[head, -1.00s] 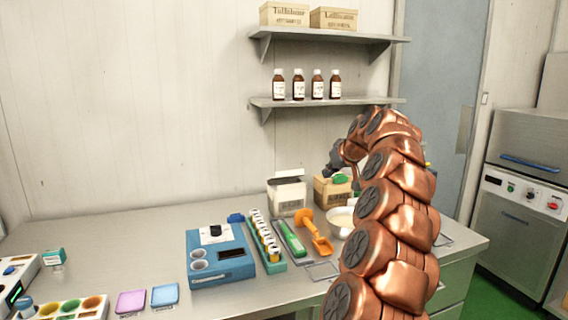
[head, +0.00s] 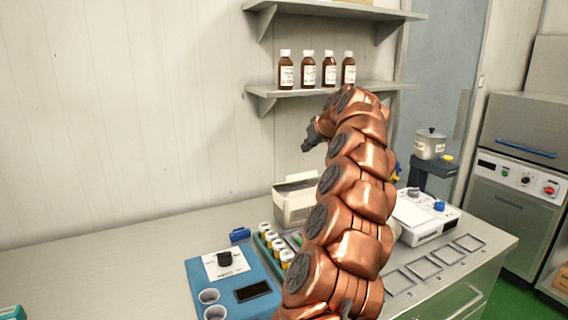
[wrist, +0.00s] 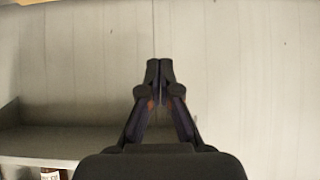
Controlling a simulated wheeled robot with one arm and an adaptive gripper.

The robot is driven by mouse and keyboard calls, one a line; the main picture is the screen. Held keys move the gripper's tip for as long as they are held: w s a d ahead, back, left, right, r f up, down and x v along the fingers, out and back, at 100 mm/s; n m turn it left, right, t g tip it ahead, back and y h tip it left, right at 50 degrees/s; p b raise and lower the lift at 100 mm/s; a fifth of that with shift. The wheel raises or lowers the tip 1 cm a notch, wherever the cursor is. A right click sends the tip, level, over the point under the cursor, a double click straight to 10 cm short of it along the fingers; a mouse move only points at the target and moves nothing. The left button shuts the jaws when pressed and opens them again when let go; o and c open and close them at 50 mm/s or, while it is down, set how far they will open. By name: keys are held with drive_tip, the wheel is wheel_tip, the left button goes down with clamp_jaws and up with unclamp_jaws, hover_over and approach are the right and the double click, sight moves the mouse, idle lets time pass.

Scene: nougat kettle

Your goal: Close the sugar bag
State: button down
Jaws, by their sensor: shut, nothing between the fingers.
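My gripper (head: 308,146) is raised in front of the wall, just below the lower shelf and above a pale open-topped box (head: 296,203). In the wrist view the gripper (wrist: 160,68) has its two fingertips together with nothing between them, against bare wall. I cannot make out a sugar bag in either view. My copper arm hides the part of the counter right of the pale box.
Several brown bottles (head: 308,70) stand on the lower shelf (head: 300,91); an upper shelf (head: 345,10) is above. A blue device (head: 232,280), a rack of vials (head: 277,245) and a white scale-like device (head: 425,217) are on the counter (head: 120,255). A pot (head: 431,146) stands at right.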

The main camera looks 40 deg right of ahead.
sight(295, 177)
drive_tip(key=p+x, duration=0.3)
drive_tip(key=x, duration=0.7)
drive_tip(key=shift+w+f, duration=0.1)
drive_tip(key=shift+w, duration=0.1)
drive_tip(key=shift+s+f, duration=0.1)
drive_tip(key=shift+s, duration=0.15)
drive_tip(key=shift+s+a+f+p, duration=0.1)
drive_tip(key=shift+s+f+p, duration=0.2)
drive_tip(key=shift+f, duration=0.4)
drive_tip(key=shift+s+a+f+p, duration=0.1)
drive_tip(key=shift+s+f+p, duration=0.2)
drive_tip(key=shift+f, duration=0.6)
drive_tip(key=shift+f, duration=0.1)
